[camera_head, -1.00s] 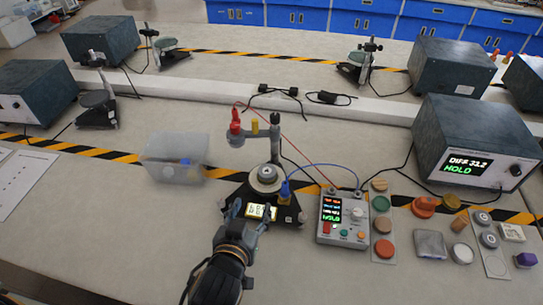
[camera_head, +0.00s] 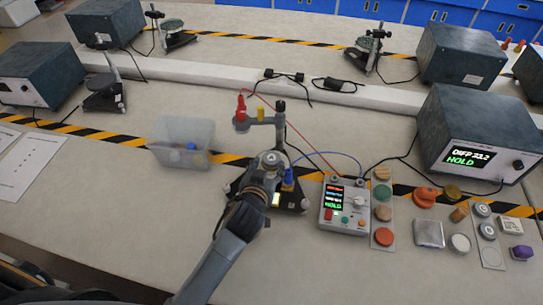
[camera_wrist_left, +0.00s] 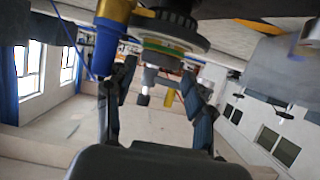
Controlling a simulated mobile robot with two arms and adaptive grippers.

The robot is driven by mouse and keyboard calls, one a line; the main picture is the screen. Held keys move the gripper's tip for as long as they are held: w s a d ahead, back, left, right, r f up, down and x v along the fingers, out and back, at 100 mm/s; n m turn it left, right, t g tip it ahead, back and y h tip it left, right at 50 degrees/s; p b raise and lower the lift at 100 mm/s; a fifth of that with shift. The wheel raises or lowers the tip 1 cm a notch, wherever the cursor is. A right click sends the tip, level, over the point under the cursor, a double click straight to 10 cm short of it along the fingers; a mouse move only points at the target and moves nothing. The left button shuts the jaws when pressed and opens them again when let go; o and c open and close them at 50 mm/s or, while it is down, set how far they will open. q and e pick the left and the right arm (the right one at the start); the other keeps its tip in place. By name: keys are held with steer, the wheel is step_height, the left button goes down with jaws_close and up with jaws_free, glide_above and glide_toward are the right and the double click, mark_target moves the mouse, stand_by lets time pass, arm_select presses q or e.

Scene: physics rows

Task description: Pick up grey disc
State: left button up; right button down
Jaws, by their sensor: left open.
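A round grey disc (camera_head: 270,159) with a paler centre sits on the black test stand (camera_head: 291,207) in the middle of the table. In the left wrist view a dark round disc (camera_wrist_left: 172,32) shows at the top, above a thin green and yellow layer. My left gripper (camera_head: 268,182) is at the near side of the stand, just in front of the disc. Its fingers (camera_wrist_left: 158,100) are open, spread below the disc in the wrist picture, with nothing clearly between them. In the head view my wrist hides the fingertips and part of the stand. My right gripper is not in view.
A blue plug (camera_head: 288,178) stands close right of the gripper, and a red-topped arm (camera_head: 241,112) rises behind. A meter box (camera_head: 345,207) with wires is to the right. Two more grey discs (camera_head: 483,211) (camera_head: 488,230) lie on a strip. A clear bin (camera_head: 181,140) is left.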

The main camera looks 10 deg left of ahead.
mark_target(272, 159)
arm_select(q)
steer(key=shift+x, duration=1.2)
steer(key=shift+s, duration=0.1)
steer(key=c, duration=0.7)
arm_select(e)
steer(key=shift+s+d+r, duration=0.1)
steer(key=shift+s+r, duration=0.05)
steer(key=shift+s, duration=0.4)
arm_select(q)
steer(key=shift+r, duration=0.1)
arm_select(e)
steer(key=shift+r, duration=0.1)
